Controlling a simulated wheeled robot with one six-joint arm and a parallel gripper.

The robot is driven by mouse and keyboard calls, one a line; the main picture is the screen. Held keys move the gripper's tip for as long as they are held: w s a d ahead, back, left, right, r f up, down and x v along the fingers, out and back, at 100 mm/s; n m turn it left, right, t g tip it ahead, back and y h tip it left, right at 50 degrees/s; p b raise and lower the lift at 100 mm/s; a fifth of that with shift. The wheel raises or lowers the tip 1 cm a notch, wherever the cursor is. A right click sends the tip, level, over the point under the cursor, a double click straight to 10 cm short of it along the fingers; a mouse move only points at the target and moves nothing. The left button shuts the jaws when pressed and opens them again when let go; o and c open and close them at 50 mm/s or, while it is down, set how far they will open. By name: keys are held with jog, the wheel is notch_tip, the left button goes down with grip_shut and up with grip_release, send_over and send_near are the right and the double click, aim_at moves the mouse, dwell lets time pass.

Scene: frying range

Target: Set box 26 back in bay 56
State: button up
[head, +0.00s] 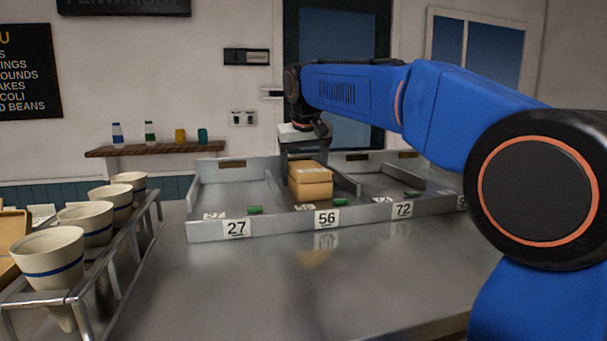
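A tan cardboard box (311,190), with a pale label on its top, is at the bay marked 56 (327,218) of the grey metal tray. The number on the box is too small to read. My gripper (305,160) points down over the box from behind and above. One finger shows at the box's left side, and the other is near its right upper edge. Whether the fingers touch the box, and whether the box rests on the bay floor, I cannot tell.
The tray's bays 27 (236,228) and 72 (402,210) flank bay 56, with low dividers between. Small green pieces (255,209) lie near the tray's front. Several striped cups (50,252) stand in a metal rack at left. The counter in front is clear.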

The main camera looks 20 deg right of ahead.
jog(key=o, duration=1.2)
jog(key=v, duration=1.1)
jog(key=shift+w, duration=0.15)
jog(key=shift+s+a+r, duration=0.1)
jog(key=shift+s+r, duration=0.2)
jog(key=shift+r, duration=0.25)
